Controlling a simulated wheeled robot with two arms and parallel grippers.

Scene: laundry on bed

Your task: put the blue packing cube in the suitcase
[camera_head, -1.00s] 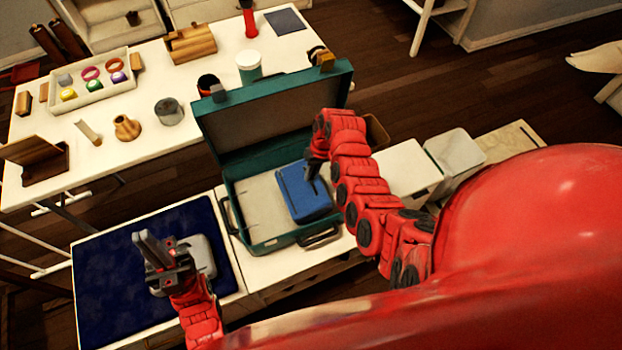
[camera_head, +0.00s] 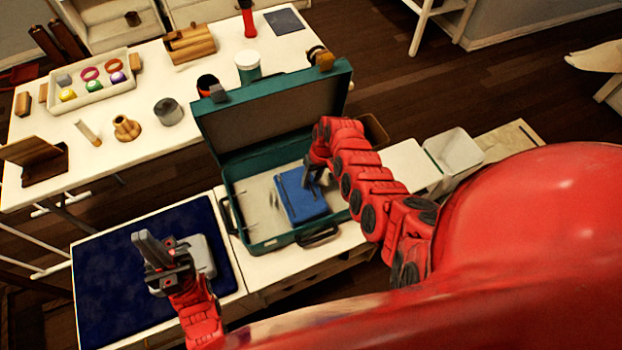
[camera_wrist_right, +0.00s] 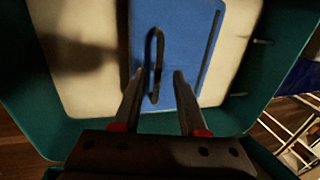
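The blue packing cube (camera_head: 300,194) lies inside the open teal suitcase (camera_head: 270,246), on its pale lining toward the right side. My right gripper (camera_head: 314,178) is just above the cube's right part. In the right wrist view, my right gripper (camera_wrist_right: 157,76) has its fingers apart, with the dark strap handle of the blue packing cube (camera_wrist_right: 182,45) showing in the gap; it does not look clamped. My left gripper (camera_head: 146,242) is over a grey-white object on the dark blue mat, far from the cube; its finger gap is unclear.
The suitcase lid (camera_head: 275,110) stands open at the back. A dark blue mat (camera_head: 100,300) is left of the suitcase. A white table (camera_head: 75,185) behind holds a tray of small items (camera_head: 90,97) and several containers. A white bin (camera_head: 455,150) stands at the right.

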